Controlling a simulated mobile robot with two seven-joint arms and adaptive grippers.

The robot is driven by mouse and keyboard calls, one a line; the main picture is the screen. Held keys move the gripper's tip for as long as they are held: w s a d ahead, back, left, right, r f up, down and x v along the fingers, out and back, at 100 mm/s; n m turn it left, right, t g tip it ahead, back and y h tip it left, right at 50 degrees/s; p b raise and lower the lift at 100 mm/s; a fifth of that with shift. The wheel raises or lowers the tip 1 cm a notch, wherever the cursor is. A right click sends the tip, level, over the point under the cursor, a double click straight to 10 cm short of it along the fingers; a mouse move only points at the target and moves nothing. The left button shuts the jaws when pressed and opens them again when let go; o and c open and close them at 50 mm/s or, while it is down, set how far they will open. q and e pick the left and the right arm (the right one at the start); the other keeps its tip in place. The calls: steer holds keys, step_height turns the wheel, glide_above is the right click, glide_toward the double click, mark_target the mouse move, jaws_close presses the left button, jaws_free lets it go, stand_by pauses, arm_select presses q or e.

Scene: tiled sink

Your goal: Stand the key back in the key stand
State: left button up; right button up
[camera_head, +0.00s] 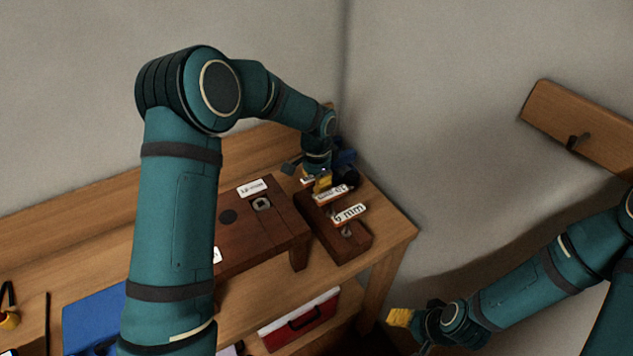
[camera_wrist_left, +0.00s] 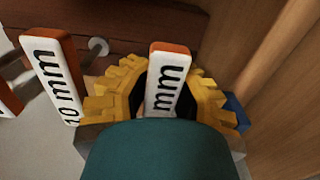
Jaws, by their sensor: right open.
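The key stand (camera_head: 354,246) is a dark wooden block at the right end of the bench. White-tagged keys stand along it, one reading "6 mm" (camera_head: 349,213) at the front. My left gripper (camera_head: 322,181) reaches down over the stand's far part. In the left wrist view its yellow fingers lie on both sides of a key with a white tag reading "mm" (camera_wrist_left: 167,85) and orange edges; its number and lower end are hidden. A "10 mm" key (camera_wrist_left: 52,80) stands to its left. My right gripper (camera_head: 400,317) is empty, low and off the bench's right front.
A dark wooden block (camera_head: 285,232) with round recesses and a label stands left of the stand. A red box (camera_head: 300,318) is below, and a blue thing (camera_head: 95,312) lies at left. A wooden rail with a hook (camera_head: 580,128) is on the right wall.

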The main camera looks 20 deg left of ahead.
arm_select(q)
steer(key=o, duration=0.4)
steer(key=shift+r, duration=0.1)
step_height(320, 180, up, 12)
steer(key=shift+f, duration=0.1)
stand_by(0.6)
